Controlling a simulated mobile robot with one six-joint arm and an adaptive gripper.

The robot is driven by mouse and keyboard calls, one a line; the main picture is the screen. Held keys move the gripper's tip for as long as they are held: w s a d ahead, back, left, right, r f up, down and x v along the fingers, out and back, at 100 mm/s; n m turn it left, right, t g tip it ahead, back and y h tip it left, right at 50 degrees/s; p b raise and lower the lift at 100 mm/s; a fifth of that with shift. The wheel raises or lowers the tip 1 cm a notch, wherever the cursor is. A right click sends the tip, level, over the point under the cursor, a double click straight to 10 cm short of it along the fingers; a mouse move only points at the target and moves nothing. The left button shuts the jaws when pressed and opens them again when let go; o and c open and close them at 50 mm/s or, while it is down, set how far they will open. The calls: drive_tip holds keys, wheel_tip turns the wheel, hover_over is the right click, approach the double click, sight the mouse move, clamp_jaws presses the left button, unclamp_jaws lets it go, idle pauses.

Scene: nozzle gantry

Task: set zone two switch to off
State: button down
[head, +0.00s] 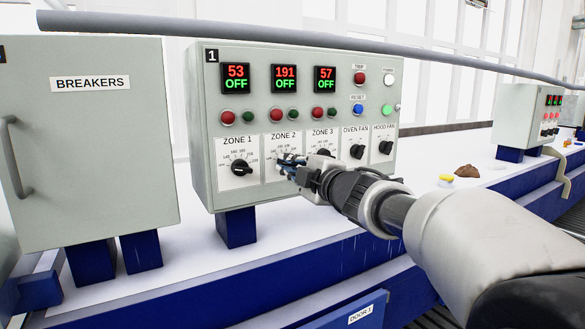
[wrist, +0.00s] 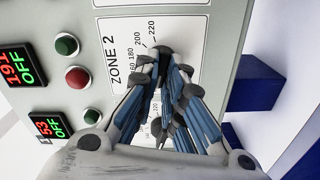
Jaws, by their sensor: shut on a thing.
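The grey control box (head: 203,150) carries a row of black rotary switches. The zone two plate (head: 285,142) is second from the left and also shows in the wrist view (wrist: 108,28), with scale marks up to 220. My gripper (head: 286,164) is at this plate, and its blue-padded fingers (wrist: 168,72) are closed at the dial. The zone two switch is mostly hidden by the fingers, so I cannot read where it points. The zone two display (head: 284,78) reads 191 in red and OFF in green.
The zone one switch (head: 240,168) is left of my gripper, and the zone three switch (head: 323,154) is close on the right. Oven fan (head: 357,151) and hood fan (head: 386,147) switches are farther right. A breakers cabinet (head: 90,180) stands at left. A grey pipe (head: 200,28) crosses above.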

idle(0.3)
drive_tip(key=c, duration=1.7)
unclamp_jaws()
drive_tip(key=v, duration=1.2)
